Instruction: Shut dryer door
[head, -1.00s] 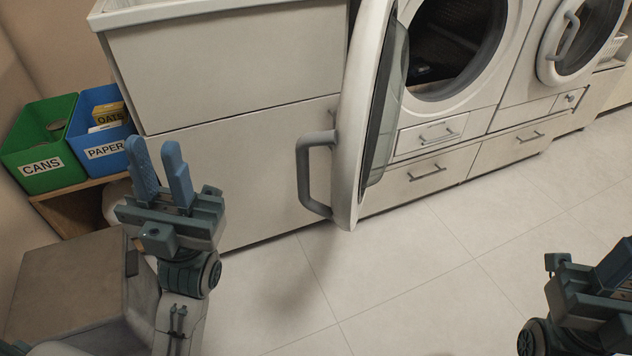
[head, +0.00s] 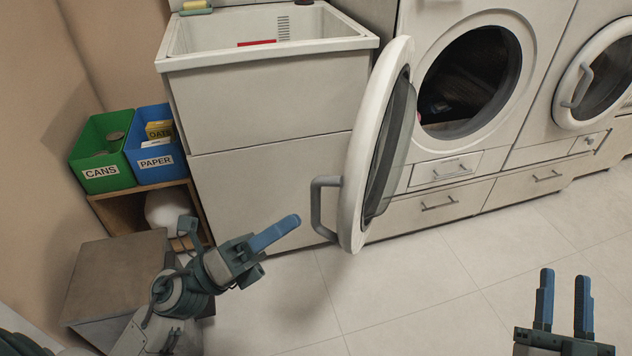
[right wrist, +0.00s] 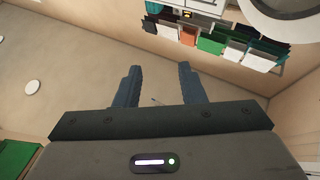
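The dryer door (head: 353,150) is swung wide open on its hinge, its grey handle (head: 318,205) facing left. Behind it the dark opening (head: 470,80) of the machine is uncovered, with something lying inside. My left gripper (head: 285,229) is left of and a little below the handle, apart from it. Its fingers point right, seen nearly edge-on, so its opening cannot be judged. My right gripper (head: 564,300) is at the lower right over the floor, away from the door. Its fingers are apart and empty, as the right wrist view (right wrist: 158,88) also shows.
A sink cabinet (head: 270,110) stands left of the door. A green CANS bin (head: 100,180) and blue PAPER bin (head: 158,172) sit on a low shelf. A second machine's door (head: 592,75) is shut at right. The tiled floor (head: 430,290) in front is clear.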

